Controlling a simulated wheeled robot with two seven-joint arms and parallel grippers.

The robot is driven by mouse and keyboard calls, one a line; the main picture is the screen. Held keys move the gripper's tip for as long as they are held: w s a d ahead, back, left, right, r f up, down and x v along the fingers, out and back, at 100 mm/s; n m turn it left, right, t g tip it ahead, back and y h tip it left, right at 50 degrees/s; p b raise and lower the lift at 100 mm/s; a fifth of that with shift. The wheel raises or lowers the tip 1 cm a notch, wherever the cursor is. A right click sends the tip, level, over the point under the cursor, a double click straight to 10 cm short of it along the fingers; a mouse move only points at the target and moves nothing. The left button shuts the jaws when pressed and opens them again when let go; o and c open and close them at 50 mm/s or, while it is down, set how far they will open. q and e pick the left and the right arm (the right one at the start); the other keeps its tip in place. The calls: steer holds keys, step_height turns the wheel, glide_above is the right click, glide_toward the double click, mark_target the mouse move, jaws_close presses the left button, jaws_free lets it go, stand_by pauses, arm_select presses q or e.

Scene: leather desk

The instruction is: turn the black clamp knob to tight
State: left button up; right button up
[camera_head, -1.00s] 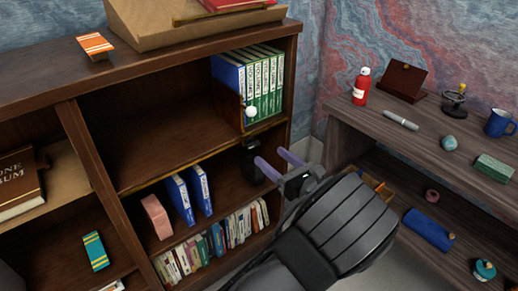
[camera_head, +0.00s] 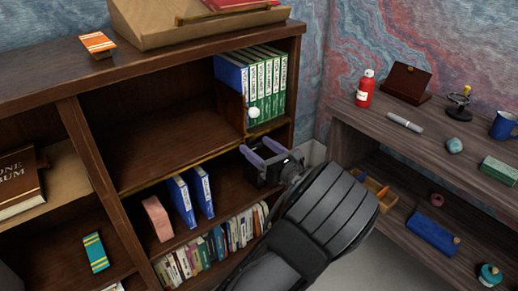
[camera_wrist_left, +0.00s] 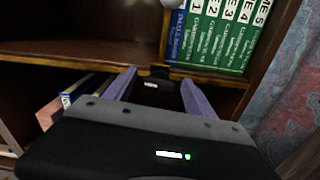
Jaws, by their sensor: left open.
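The black clamp knob (camera_wrist_left: 152,90) shows in the left wrist view, just below the shelf's front edge, with a small pale mark on it. A black clamp part (camera_wrist_left: 160,70) sits above it at the edge. My left gripper (camera_head: 255,145) is open, with its two purple fingers pointing at the shelf edge. In the left wrist view its fingers (camera_wrist_left: 158,78) stand on either side of the knob. I cannot tell whether they touch it. In the head view the gripper largely hides the knob. My right gripper is not in view.
Green and blue binders (camera_head: 265,85) stand above the clamp, with a white ball (camera_head: 253,112) in front. Blue books (camera_head: 190,195) and a row of small books (camera_head: 215,242) are below. The desk (camera_head: 440,150) at right holds a red bottle (camera_head: 365,88) and other items.

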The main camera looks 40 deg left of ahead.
arm_select(q)
steer(key=shift+c, duration=0.3)
steer(key=c, duration=1.3)
steer(key=shift+r+p, duration=0.15)
steer(key=shift+p, duration=0.45)
steer(key=m+p, duration=0.9)
steer(key=p, duration=0.5)
steer(key=shift+w+d+m, duration=0.1)
steer(key=shift+w+m, duration=0.05)
steer(key=shift+m, duration=0.15)
steer(key=m+p, duration=0.2)
steer(key=m, duration=0.1)
steer(key=shift+m+p, duration=0.3)
steer(key=shift+p, duration=0.05)
steer(key=shift+f+m+p, duration=0.2)
steer(key=shift+m+p, duration=0.15)
steer(key=shift+m, duration=0.45)
steer(key=shift+f+m+p, duration=0.15)
steer(key=shift+m+p, duration=0.15)
steer(key=shift+m, duration=0.5)
steer(key=o, duration=1.4)
steer(key=shift+c, duration=0.2)
